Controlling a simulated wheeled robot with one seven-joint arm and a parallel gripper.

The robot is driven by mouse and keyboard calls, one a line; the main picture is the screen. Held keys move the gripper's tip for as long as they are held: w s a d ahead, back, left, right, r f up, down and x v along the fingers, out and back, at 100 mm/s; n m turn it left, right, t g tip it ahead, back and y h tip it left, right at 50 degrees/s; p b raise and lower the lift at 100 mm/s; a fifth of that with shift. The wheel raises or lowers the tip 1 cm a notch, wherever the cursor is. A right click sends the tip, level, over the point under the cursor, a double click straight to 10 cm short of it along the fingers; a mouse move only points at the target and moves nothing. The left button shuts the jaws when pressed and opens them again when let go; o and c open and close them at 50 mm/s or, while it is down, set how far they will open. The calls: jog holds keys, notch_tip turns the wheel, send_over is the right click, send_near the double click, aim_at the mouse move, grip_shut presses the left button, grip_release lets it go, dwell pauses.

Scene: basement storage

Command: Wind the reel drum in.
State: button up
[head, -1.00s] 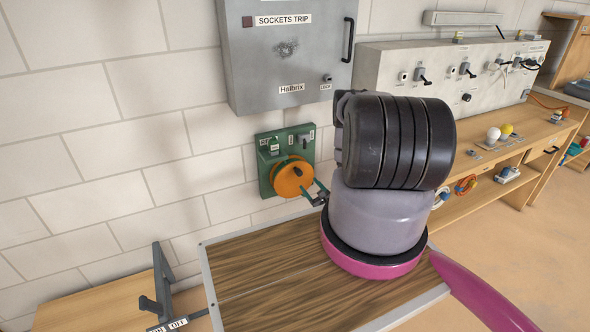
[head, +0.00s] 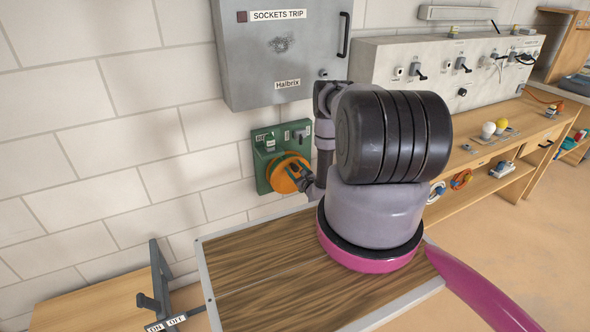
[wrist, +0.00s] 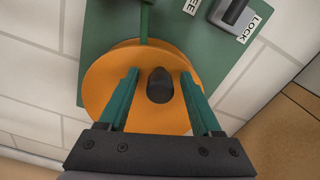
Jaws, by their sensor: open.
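The reel drum (head: 279,177) is an orange disc on a green wall plate (head: 263,150), below the grey cabinet. It also shows in the wrist view (wrist: 105,82), with a dark knob (wrist: 160,86) standing out from its face. My gripper (head: 296,172) is at the drum in the head view, partly hidden by my arm. In the wrist view its two green fingers (wrist: 161,78) are open, one on each side of the knob, with gaps to it. A grey switch (wrist: 233,12) beside the word LOCK sits on the plate at upper right.
A grey cabinet (head: 280,50) labelled SOCKETS TRIP hangs just above the plate. A switch panel (head: 440,70) and a shelf bench (head: 500,150) with bulbs stand at right. A lever with an ON/OFF label (head: 165,322) is at lower left.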

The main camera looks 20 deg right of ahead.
grip_shut()
dwell(1.3)
